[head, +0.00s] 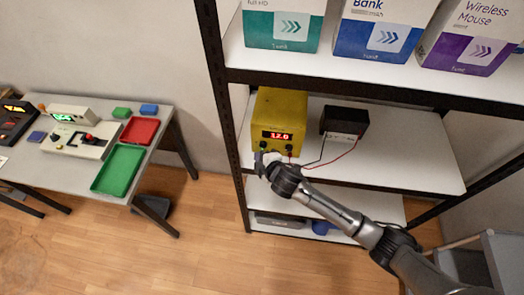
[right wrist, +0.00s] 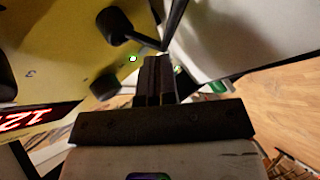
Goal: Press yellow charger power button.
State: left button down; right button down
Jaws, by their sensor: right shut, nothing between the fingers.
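The yellow charger (head: 281,110) stands on the middle shelf, its red display lit and reading about 12.0. Its front also shows close up in the right wrist view (right wrist: 60,50), with dark knobs (right wrist: 114,25) and a small lit green spot (right wrist: 133,58). My right gripper (head: 262,160) is at the lower front of the charger. In the right wrist view its fingers (right wrist: 157,62) are shut and empty, with the tips close to the green spot. I cannot tell whether they touch the panel. The power button is not clearly made out. My left gripper is not in view.
A black box (head: 345,121) with red and black leads stands right of the charger. Product boxes (head: 380,30) fill the upper shelf. A dark shelf post (head: 222,90) rises just left of the charger. A table with red (head: 139,131) and green (head: 118,170) trays stands left.

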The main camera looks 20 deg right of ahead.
jog(key=shift+s+a, duration=0.1)
jog(key=shift+s+a+r+p, duration=0.15)
jog(key=shift+s+p, duration=0.15)
jog(key=shift+p, duration=0.15)
jog(key=shift+s+a, duration=0.15)
jog(key=shift+s, duration=0.05)
jog(key=shift+s+a+p, duration=0.2)
jog(key=shift+s+p, duration=0.15)
jog(key=shift+p, duration=0.05)
jog(key=shift+s+a+p, duration=0.4)
jog(key=shift+s+a, duration=0.15)
jog(key=shift+s, duration=0.35)
jog(key=shift+s+a+p, duration=0.4)
jog(key=shift+s+a, duration=0.15)
jog(key=shift+s, duration=0.35)
